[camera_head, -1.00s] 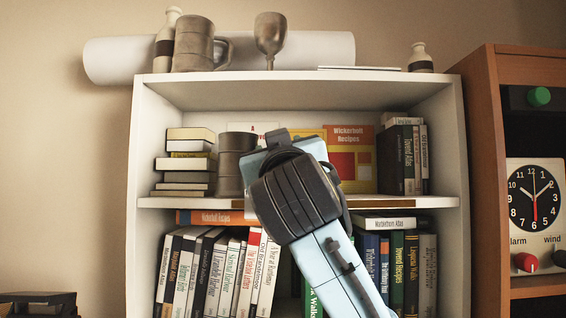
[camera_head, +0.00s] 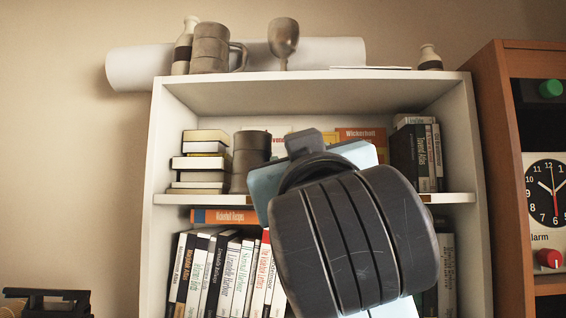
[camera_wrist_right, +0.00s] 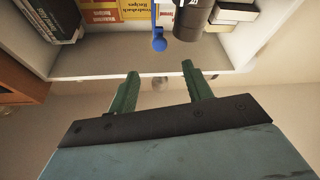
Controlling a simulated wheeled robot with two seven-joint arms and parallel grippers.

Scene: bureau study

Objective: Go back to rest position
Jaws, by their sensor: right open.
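My right arm (camera_head: 355,245) stands large in front of the white bookcase in the head view. Its forearm and wrist block part of the middle and lower shelves, and its fingers are hidden there. In the right wrist view my right gripper (camera_wrist_right: 160,72) is open, with two green fingers apart and nothing between them. The fingers point at the bookcase, whose shelf edge (camera_wrist_right: 90,76) shows beyond them. The wrist picture is upside down. My left gripper is not in view.
A dark metal mug (camera_head: 251,160) and stacked books (camera_head: 200,163) stand on the middle shelf. A blue round-ended object (camera_wrist_right: 159,40) shows near them in the wrist view. A tankard (camera_head: 209,50), a goblet (camera_head: 283,42) and a paper roll (camera_head: 140,68) are on top. A brown cabinet (camera_head: 500,150) stands right.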

